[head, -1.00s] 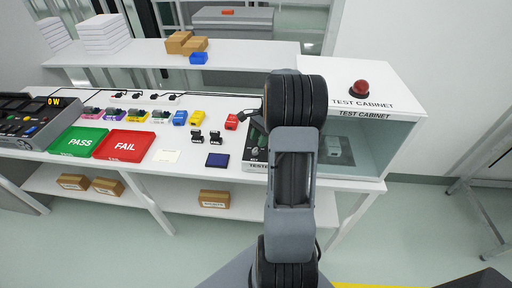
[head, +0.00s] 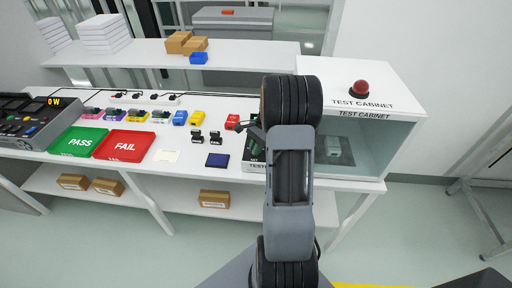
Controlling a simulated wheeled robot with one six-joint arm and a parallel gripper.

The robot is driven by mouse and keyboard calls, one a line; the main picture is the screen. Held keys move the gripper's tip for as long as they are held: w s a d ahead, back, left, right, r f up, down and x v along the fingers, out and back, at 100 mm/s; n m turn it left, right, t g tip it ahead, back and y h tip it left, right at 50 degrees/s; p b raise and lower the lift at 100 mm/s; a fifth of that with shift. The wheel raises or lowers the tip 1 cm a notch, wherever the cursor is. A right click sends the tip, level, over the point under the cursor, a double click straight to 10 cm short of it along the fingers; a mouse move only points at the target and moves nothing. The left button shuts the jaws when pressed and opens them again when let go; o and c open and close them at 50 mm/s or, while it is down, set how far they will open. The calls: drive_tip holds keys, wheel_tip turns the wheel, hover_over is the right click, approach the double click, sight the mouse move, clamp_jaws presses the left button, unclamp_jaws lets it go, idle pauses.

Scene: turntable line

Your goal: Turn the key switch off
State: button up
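The key switch sits on a small panel (head: 249,166) at the left front of the test cabinet, with its lettering partly covered by my arm. The key itself is hidden or too small to make out, so its position cannot be told. My gripper (head: 246,127) shows only as a small dark shape left of my wrist, just above the green face (head: 257,148) of the panel. My arm hides most of it, and I cannot tell whether its fingers are open or touching anything.
The test cabinet (head: 400,103) with a red dome lamp (head: 359,88) stands to the right. Green PASS (head: 78,141) and red FAIL (head: 124,145) trays are further left.

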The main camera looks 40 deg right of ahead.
clamp_jaws()
drive_tip(key=n+g+p, duration=0.1)
drive_tip(key=n, duration=0.2)
drive_tip(key=shift+w, duration=0.1)
drive_tip(key=n+g, duration=0.1)
drive_tip(key=n, duration=0.1)
drive_tip(key=n+g+h+p, duration=0.1)
drive_tip(key=n, duration=0.4)
drive_tip(key=n+g+h, duration=0.1)
drive_tip(key=n, duration=0.2)
drive_tip(key=shift+w+a+h, duration=0.1)
drive_tip(key=shift+h, duration=0.2)
drive_tip(key=shift+n+h+p, duration=0.3)
drive_tip(key=shift+n+h, duration=0.5)
drive_tip(key=shift+n, duration=1.3)
